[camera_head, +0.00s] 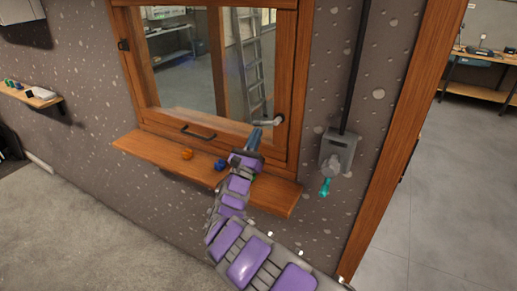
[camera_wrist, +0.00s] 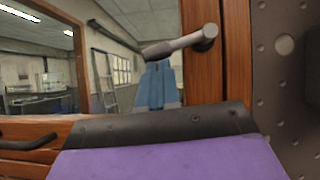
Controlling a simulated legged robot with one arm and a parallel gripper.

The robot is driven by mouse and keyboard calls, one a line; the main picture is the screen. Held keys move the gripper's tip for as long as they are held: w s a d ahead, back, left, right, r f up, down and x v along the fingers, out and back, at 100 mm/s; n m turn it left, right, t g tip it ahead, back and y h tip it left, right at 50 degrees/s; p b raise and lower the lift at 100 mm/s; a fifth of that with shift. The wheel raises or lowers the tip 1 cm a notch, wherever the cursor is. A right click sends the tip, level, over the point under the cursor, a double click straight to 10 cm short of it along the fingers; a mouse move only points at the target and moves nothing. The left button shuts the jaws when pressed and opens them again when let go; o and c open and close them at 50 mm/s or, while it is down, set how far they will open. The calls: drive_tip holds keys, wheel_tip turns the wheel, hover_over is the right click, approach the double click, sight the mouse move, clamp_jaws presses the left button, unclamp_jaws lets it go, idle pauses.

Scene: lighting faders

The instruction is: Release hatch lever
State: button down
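The hatch lever (camera_head: 270,121) is a short grey metal handle on the right side of the wooden hatch frame (camera_head: 289,75). In the wrist view the lever (camera_wrist: 180,43) runs left and slightly down from its round pivot on the frame. My gripper (camera_head: 254,138) is at the lever's left end, in front of the glass. In the wrist view my gripper's blue fingers (camera_wrist: 158,85) point up, with their tips just beneath or behind the lever's free end. Whether they touch it, and any gap between them, is unclear. The hatch looks closed.
A wooden sill (camera_head: 155,149) juts out below the hatch, with an orange object (camera_head: 187,154) and a blue object (camera_head: 221,165) on it. A dark pull handle (camera_head: 198,132) is on the lower frame. A grey wall box (camera_head: 338,151) hangs to the right.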

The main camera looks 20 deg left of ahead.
drive_tip(key=m+h, duration=0.1)
drive_tip(key=m, duration=0.1)
drive_tip(key=a+r+m+h+b, duration=0.1)
drive_tip(key=m+h, duration=0.1)
drive_tip(key=a+r+m+h+b, duration=0.1)
drive_tip(key=m+h, duration=0.1)
drive_tip(key=shift+w+m+g, duration=0.15)
drive_tip(key=shift+m+g, duration=0.25)
drive_tip(key=shift+a, duration=0.1)
drive_tip(key=shift+a, duration=0.1)
